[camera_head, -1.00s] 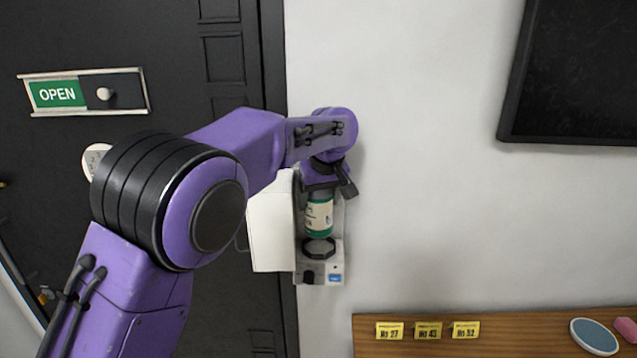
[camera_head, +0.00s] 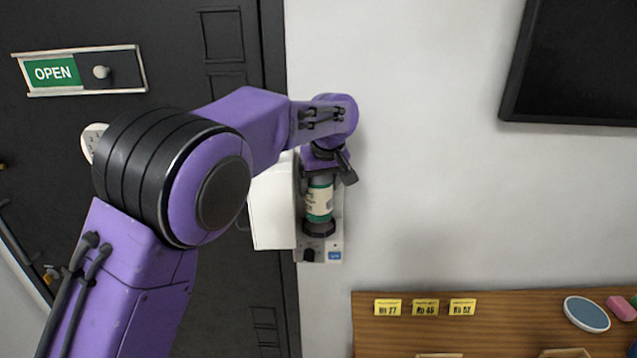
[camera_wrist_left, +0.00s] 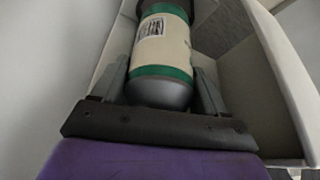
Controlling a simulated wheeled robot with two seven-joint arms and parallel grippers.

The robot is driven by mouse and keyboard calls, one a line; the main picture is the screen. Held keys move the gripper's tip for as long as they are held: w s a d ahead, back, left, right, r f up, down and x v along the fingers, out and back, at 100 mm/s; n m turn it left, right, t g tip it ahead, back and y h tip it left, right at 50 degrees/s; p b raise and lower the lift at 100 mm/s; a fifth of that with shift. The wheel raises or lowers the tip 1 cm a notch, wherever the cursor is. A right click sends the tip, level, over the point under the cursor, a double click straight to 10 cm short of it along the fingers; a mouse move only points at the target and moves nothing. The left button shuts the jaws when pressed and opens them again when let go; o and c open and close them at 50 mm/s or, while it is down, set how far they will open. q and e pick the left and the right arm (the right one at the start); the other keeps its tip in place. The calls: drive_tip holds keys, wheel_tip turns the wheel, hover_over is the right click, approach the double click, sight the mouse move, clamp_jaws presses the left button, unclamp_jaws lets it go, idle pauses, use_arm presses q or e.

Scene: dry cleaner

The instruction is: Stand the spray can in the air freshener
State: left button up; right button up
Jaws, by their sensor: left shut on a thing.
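The spray can (camera_head: 319,202) is upright, with a cream and green label and grey ends. My left gripper (camera_head: 320,178) is shut on its upper part from above. In the left wrist view the can (camera_wrist_left: 162,50) sits between the two fingers (camera_wrist_left: 163,85). The air freshener (camera_head: 273,208) is a white wall unit with its cover swung open to the left. The can's lower end is at the dark ring holder (camera_head: 319,229) of the unit; whether it rests fully on the base is hidden. My right gripper is out of view.
A dark door with an OPEN sign (camera_head: 53,72) is at left. A wooden board (camera_head: 420,332) with yellow number tags, a blue oval brush (camera_head: 587,314) and a pink block (camera_head: 621,308) is at lower right. The white wall between is bare.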

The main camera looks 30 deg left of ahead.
use_arm(q)
drive_tip(key=shift+f, duration=0.15)
drive_tip(key=shift+w+f, duration=0.1)
drive_tip(key=shift+f, duration=0.35)
drive_tip(key=shift+f, duration=0.1)
idle(0.5)
drive_tip(key=shift+f, duration=0.65)
drive_tip(key=o, duration=1.2)
drive_tip(key=shift+r, duration=0.1)
drive_tip(key=shift+r, duration=3.45)
